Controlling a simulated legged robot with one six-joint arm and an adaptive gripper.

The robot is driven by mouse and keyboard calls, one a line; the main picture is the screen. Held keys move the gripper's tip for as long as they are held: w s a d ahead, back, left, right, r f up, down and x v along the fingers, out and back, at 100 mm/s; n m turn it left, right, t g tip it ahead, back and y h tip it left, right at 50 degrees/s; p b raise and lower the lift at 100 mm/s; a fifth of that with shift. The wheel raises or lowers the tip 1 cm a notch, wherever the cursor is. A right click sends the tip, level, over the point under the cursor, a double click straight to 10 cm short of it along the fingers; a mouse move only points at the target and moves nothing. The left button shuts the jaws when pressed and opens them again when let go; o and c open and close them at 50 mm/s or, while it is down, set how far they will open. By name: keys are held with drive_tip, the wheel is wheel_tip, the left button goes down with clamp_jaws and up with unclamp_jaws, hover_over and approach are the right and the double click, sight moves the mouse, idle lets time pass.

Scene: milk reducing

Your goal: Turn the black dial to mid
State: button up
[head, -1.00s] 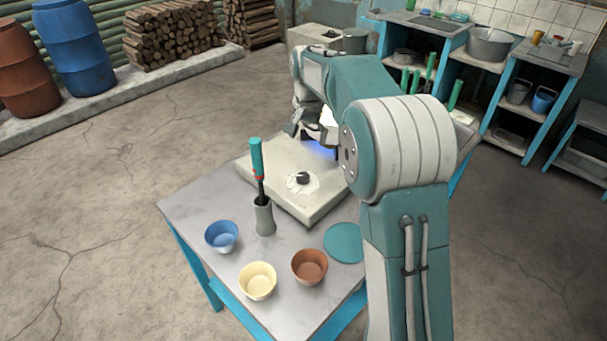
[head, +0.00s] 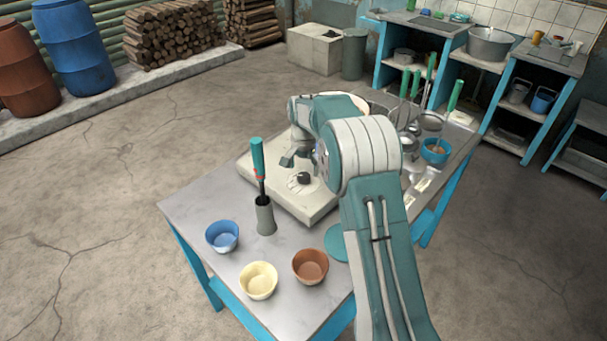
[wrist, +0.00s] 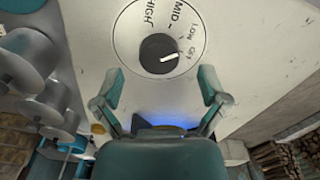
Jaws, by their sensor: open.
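The black dial (head: 304,178) sits on the front of the pale stove (head: 270,193). In the wrist view the dial (wrist: 158,54) is round, on a white plate marked HIGH, MID, LOW and OFF. Its white mark points right, near the OFF lettering. My gripper (head: 302,161) is just behind the dial in the head view. In the wrist view my gripper (wrist: 160,88) is open, its two fingers apart on either side below the dial, with nothing between them. Whether it touches the dial cannot be told; a gap shows in the picture. A blue glow (wrist: 165,127) shows beyond the fingers.
A green-handled tool stands in a grey holder (head: 265,217) left of the dial. Blue (head: 222,236), cream (head: 258,281) and brown (head: 310,266) bowls stand at the table's front. Hanging utensils (head: 430,122) and a blue bowl (head: 436,151) are behind my arm.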

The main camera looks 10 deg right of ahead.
drive_tip(key=shift+f, duration=1.15)
drive_tip(key=shift+c, duration=0.3)
drive_tip(key=c, duration=1.1)
drive_tip(key=shift+n, duration=0.4)
drive_tip(key=n, duration=0.2)
drive_tip(key=shift+n, duration=0.4)
drive_tip(key=shift+f+n, duration=0.1)
drive_tip(key=shift+n, duration=2)
